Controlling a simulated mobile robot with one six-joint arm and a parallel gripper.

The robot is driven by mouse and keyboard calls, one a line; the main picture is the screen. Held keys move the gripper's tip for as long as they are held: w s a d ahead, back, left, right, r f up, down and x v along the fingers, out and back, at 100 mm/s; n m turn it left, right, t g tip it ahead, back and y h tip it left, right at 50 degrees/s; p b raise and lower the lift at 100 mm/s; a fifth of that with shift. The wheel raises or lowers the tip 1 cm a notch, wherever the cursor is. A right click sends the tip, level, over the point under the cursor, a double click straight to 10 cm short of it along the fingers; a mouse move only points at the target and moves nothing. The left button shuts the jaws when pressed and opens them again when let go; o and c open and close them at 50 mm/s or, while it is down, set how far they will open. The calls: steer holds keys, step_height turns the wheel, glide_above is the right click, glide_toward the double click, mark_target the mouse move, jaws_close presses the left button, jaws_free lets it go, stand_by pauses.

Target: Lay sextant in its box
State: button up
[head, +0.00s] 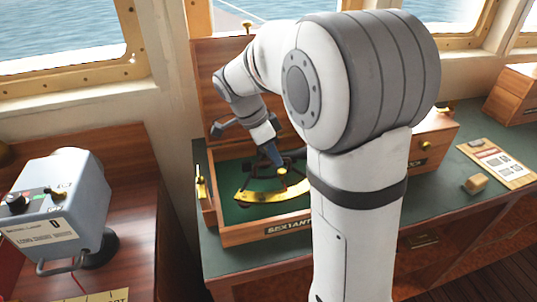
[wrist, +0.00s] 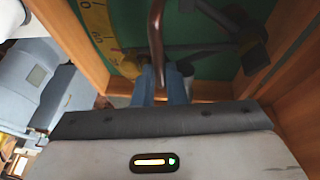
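The sextant (head: 268,196), with a brass arc and dark frame, is inside or just over the open wooden sextant box (head: 262,234). The box has a green lining and its lid stands up at the back. My gripper (head: 274,158) reaches down into the box from above. In the wrist view, the blue fingers of my gripper (wrist: 163,80) are closed around the sextant's brown handle (wrist: 156,30). The brass arc (wrist: 98,28) lies over the green lining between the box walls. I cannot tell whether the sextant touches the bottom. My arm hides the box's right part.
The box stands on a green-topped counter (head: 240,262). A grey lamp unit (head: 62,205) stands on the wooden desk at left. A clipboard (head: 497,164) and a small tan block (head: 474,184) lie at right. Another wooden box (head: 515,95) is at far right, below the windows.

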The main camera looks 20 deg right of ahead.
steer(key=o, duration=0.5)
steer(key=shift+o, duration=0.2)
steer(key=v, duration=0.7)
steer(key=s+f+n+t+y, duration=0.2)
steer(key=s+f+n, duration=0.1)
steer(key=s+n, duration=0.5)
steer(key=s+d+f+n+t+y+p, duration=0.1)
steer(key=s+f+n+t+y, duration=0.1)
steer(key=s+n, duration=0.7)
steer(key=shift+s+d+f+n, duration=0.15)
steer(key=shift+s+f+n, duration=0.2)
steer(key=shift+s, duration=0.55)
